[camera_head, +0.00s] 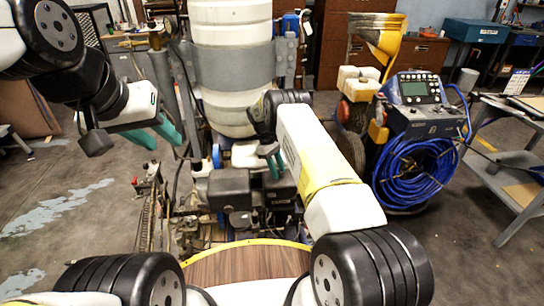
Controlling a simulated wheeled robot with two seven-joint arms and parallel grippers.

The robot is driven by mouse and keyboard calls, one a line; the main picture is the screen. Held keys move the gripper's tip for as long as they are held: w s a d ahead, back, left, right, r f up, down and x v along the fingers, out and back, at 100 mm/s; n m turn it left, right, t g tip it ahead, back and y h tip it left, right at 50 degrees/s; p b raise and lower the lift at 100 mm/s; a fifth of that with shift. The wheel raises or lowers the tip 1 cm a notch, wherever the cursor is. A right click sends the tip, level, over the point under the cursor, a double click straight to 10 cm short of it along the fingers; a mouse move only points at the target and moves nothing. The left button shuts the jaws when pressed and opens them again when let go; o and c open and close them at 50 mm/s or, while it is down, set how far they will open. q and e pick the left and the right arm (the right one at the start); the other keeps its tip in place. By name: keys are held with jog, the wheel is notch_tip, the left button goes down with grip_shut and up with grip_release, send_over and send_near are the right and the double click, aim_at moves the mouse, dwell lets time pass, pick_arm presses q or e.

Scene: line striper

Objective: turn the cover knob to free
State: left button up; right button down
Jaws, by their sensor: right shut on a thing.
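The line striper's engine sits low in the middle of the head view, with a black box-shaped cover (229,188) on it. My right gripper (271,163) reaches in from the right, with its teal fingers pointing down beside the cover's right side. It is shut on a small part there, which looks to be the cover knob. The knob itself is hidden by the fingers and the arm, so its turn angle cannot be seen. My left gripper (154,136) hangs in the air at the upper left, open and empty, clear of the machine.
A large white tank (233,60) in a grey bracket stands behind the engine. A second machine with a coiled blue hose (415,170) stands at the right, near a grey metal table (510,170). Open floor (70,215) lies at the left.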

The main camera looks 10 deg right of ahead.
dwell(0.3)
jog(key=c, duration=1)
grip_release()
jog(key=v, duration=0.7)
jog(key=shift+w+a+r, duration=0.1)
jog(key=shift+w+r, duration=0.05)
jog(key=shift+r, duration=0.2)
